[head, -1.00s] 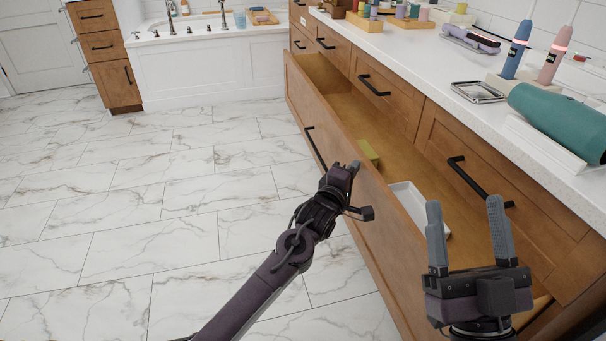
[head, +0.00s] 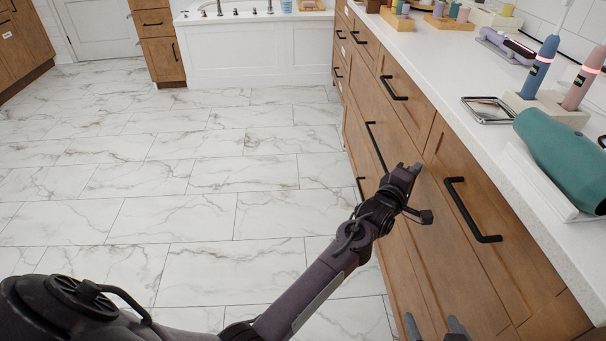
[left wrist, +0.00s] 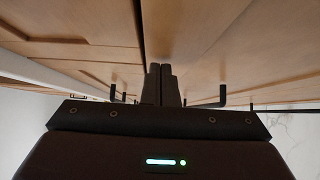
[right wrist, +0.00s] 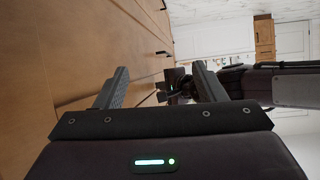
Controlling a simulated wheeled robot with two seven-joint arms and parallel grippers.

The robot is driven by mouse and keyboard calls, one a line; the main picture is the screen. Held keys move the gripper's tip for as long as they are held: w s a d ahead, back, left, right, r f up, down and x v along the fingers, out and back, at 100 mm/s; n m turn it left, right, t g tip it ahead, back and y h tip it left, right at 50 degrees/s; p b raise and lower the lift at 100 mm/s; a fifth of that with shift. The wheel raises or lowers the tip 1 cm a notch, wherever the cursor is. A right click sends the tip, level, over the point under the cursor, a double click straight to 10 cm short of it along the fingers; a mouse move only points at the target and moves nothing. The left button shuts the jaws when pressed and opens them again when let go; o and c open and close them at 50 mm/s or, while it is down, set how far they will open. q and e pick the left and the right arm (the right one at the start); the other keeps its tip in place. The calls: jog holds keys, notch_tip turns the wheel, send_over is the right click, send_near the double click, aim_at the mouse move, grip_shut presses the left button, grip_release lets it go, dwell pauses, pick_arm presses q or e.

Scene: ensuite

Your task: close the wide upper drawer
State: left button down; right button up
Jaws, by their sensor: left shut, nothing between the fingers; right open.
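The wide upper drawer (head: 452,277) is the long wooden front below the row of smaller fronts in the head view. Its long black handle (head: 376,147) is near its far part. The front looks flush or nearly flush with the cabinet, and no interior shows. My left gripper (head: 411,170) is shut and empty, at the drawer front and touching or almost touching it. Its closed fingers show in the left wrist view (left wrist: 161,77). My right gripper (head: 436,328) is open and empty at the bottom edge of the head view, close beside the cabinet; its spread fingers show in the right wrist view (right wrist: 160,70).
The white countertop (head: 465,70) holds a teal cylinder (head: 560,155), two upright devices and a small metal tray (head: 488,109). Black handles (head: 470,211) stick out from the upper fronts. The marble floor (head: 200,200) to the left is clear up to the bathtub (head: 260,50).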

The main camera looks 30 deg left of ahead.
pick_arm(q)
jog(key=shift+d+r, duration=0.15)
jog(key=shift+d, duration=0.1)
pick_arm(e)
jog(key=shift+s+d+f+g, duration=0.1)
jog(key=shift+s+f+g, duration=0.1)
jog(key=shift+f+g, duration=0.15)
